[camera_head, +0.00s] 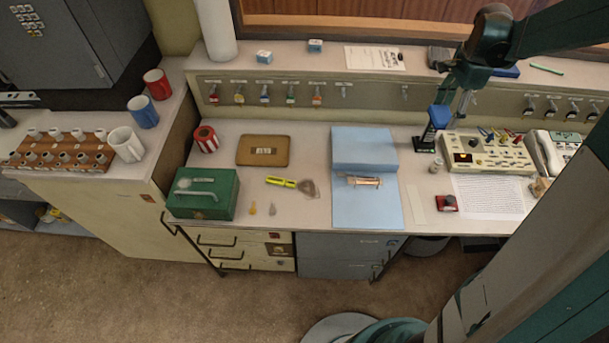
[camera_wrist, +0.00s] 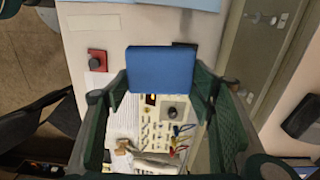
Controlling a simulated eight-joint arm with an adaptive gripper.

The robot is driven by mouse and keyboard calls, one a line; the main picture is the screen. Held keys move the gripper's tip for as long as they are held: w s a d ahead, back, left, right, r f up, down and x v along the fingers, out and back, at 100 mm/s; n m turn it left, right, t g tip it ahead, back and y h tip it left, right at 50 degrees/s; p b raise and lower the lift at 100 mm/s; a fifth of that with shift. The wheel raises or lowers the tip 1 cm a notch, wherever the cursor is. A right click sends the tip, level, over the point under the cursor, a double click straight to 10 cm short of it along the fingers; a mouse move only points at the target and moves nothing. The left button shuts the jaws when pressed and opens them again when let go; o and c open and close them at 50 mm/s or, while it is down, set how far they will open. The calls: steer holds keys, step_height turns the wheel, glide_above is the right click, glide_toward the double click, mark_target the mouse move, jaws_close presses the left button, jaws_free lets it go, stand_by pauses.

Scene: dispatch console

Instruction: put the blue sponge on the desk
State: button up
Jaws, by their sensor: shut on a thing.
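The blue sponge (camera_wrist: 160,69) is a plain blue block held between the two fingertips of my gripper (camera_wrist: 161,88) in the wrist view. In the head view the sponge (camera_head: 440,115) shows at the end of my gripper (camera_head: 452,108), above the right part of the desk. The desk (camera_head: 312,140) has a pale top. The sponge appears raised above it, with the switch panel seen below and behind it in the wrist view. My gripper is shut on the sponge.
A cream console (camera_head: 490,155), a white telephone (camera_head: 553,150) and a printed sheet (camera_head: 490,196) crowd the right. A green box (camera_head: 203,194) stands left.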

steer(key=w+a, duration=0.2)
steer(key=a, duration=0.9)
steer(key=w+a, duration=0.2)
steer(key=a, duration=0.8)
glide_above(316, 151)
step_height(316, 151, down, 10)
steer(key=shift+w+f+n+p, duration=0.1)
steer(key=shift+f+n+p, duration=0.25)
steer(key=shift+f, duration=0.2)
steer(key=shift+f+b, duration=0.6)
steer(key=shift+f, duration=2.5)
steer(key=shift+f+b, duration=0.3)
steer(key=shift+f, duration=1.55)
steer(key=shift+f, duration=0.2)
